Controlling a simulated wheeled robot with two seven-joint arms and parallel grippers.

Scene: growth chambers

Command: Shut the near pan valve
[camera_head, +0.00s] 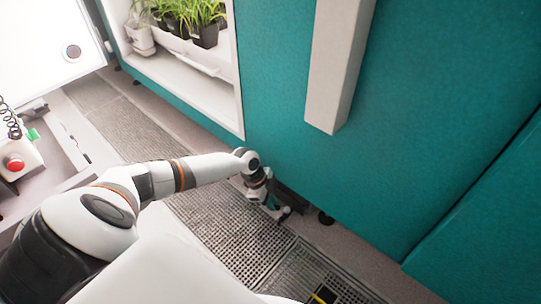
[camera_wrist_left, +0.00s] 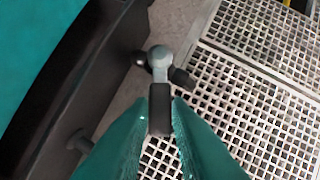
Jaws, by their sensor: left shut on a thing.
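My left gripper (camera_head: 278,210) is low at the foot of the teal chamber, beside a dark box under its edge. In the left wrist view my left gripper's teal fingers (camera_wrist_left: 160,122) are closed around the black handle (camera_wrist_left: 160,98) of the pan valve. The valve's grey hub (camera_wrist_left: 158,57) is just beyond the fingertips, with dark stubs beside it. The dark pan (camera_wrist_left: 75,85) lies to the left of the valve in the wrist view. Much of the valve is hidden by the gripper in the head view. My right gripper is not in view.
The teal chamber wall (camera_head: 400,110) rises right behind the gripper, with a pale vertical bar (camera_head: 338,65) on it. Metal floor grating (camera_head: 225,232) runs below. An open white bay with potted plants (camera_head: 203,28) is at the top. A red button (camera_head: 14,162) sits at the left.

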